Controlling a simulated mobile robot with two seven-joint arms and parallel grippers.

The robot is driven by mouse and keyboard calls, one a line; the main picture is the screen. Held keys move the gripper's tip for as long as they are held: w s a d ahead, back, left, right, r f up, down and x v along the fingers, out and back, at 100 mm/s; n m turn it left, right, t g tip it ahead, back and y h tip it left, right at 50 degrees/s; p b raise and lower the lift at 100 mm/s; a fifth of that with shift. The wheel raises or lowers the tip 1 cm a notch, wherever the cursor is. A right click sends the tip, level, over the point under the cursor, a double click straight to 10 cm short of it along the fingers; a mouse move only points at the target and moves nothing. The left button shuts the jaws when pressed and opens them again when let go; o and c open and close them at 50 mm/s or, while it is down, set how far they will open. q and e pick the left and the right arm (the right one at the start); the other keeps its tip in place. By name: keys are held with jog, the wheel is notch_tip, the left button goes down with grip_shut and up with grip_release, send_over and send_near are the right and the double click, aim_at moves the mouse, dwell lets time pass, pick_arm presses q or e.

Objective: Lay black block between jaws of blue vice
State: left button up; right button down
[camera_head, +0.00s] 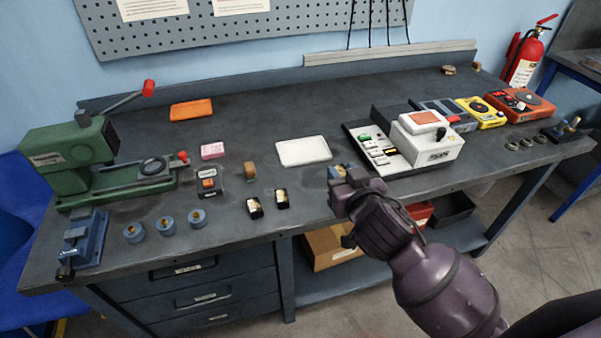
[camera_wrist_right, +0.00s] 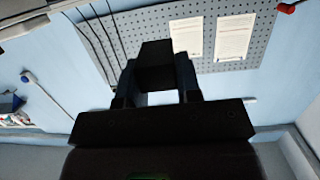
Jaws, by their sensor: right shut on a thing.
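The blue vice (camera_head: 85,240) stands at the bench's front left corner, with a dark handle end at its front. My right gripper (camera_head: 342,174) is above the front edge of the bench, right of the middle and far to the right of the vice. In the right wrist view its two fingers (camera_wrist_right: 156,88) are shut on a dark block (camera_wrist_right: 155,62), which looks like the black block. In the head view the held block is too small and covered to make out clearly. My left gripper is not in view.
Several blue round pieces (camera_head: 165,226) lie right of the vice. Two small black pieces with pale faces (camera_head: 255,207) (camera_head: 282,199) stand near the front edge. A green press (camera_head: 75,150) is behind the vice. A white tray (camera_head: 304,151) lies behind my gripper.

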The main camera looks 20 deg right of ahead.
notch_tip(320, 180, up, 8)
jog(key=f+y, duration=0.1)
send_over(310, 197)
jog(key=s, duration=0.3)
jog(key=w, duration=0.1)
jog(key=w+f, duration=0.1)
jog(key=shift+w+d, duration=0.1)
jog(key=shift+w, duration=0.3)
notch_tip(310, 197, down, 20)
jog(key=b, duration=0.3)
jog(key=shift+r, duration=0.1)
jog(key=shift+r, duration=0.1)
